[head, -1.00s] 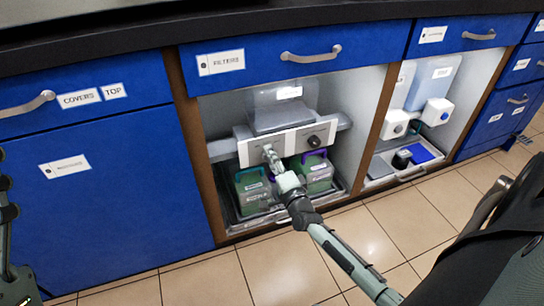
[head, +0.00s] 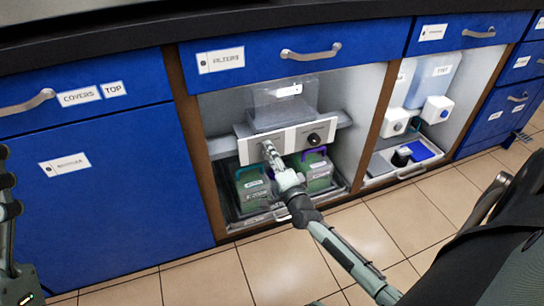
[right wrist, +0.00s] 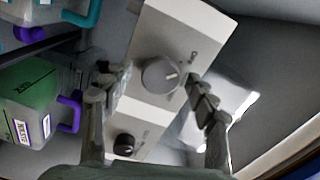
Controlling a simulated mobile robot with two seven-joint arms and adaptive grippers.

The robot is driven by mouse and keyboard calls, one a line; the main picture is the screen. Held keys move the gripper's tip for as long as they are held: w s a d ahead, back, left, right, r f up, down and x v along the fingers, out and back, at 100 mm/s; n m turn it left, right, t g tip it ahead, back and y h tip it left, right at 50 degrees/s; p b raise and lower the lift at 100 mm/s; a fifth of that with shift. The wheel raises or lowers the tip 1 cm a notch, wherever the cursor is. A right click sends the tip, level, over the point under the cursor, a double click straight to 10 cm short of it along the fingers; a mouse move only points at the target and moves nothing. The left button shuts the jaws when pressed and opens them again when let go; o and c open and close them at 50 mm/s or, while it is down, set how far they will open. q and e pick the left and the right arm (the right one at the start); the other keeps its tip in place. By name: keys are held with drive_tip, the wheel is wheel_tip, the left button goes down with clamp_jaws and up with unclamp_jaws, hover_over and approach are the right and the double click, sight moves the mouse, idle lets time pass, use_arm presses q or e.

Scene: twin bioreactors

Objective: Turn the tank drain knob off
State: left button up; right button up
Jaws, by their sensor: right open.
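A control panel (head: 292,139) with a white half and a grey half sits in the open cabinet under the clear tank (head: 284,104). In the right wrist view the panel carries a grey knob (right wrist: 160,75) with a pale pointer line and a black knob (right wrist: 124,144). The black knob also shows in the head view (head: 314,139); the grey knob is hidden there behind my right gripper (head: 268,149). My right gripper (right wrist: 155,84) is open, its fingers on either side of the grey knob. I cannot tell whether they touch it. Only part of my left arm shows at the left edge.
Green-filled containers (head: 256,192) with purple and teal handles stand on a tray below the panel. A wooden divider (head: 381,118) separates this bay from the right bay with white dispensers (head: 436,110). The tiled floor in front is clear.

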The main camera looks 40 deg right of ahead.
drive_tip(key=v, duration=1.2)
